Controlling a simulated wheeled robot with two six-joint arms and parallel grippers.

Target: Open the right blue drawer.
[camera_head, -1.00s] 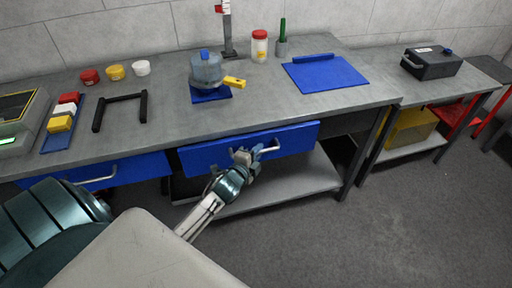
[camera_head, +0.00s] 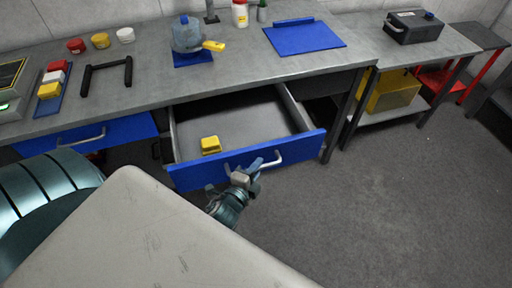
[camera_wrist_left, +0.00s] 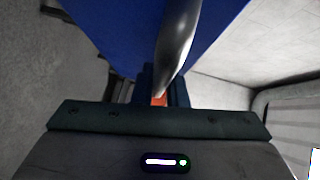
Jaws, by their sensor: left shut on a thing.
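The right blue drawer (camera_head: 303,152) is pulled well out from under the workbench in the head view. Its grey inside shows, with a yellow block (camera_head: 210,145) in it near the front left. My left gripper (camera_head: 248,172) is shut on the drawer's silver bar handle (camera_head: 270,161), left of the handle's middle. In the left wrist view the handle (camera_wrist_left: 176,45) runs between the fingers (camera_wrist_left: 160,88), in front of the blue drawer front (camera_wrist_left: 120,30). My right gripper is not in view.
The left blue drawer (camera_head: 125,130) is closed. The workbench top (camera_head: 140,95) holds a black frame handle, a blue jug on a blue mat, several jars and a blue tray (camera_head: 303,38). A table leg (camera_head: 340,125) stands right of the open drawer. The floor at right is clear.

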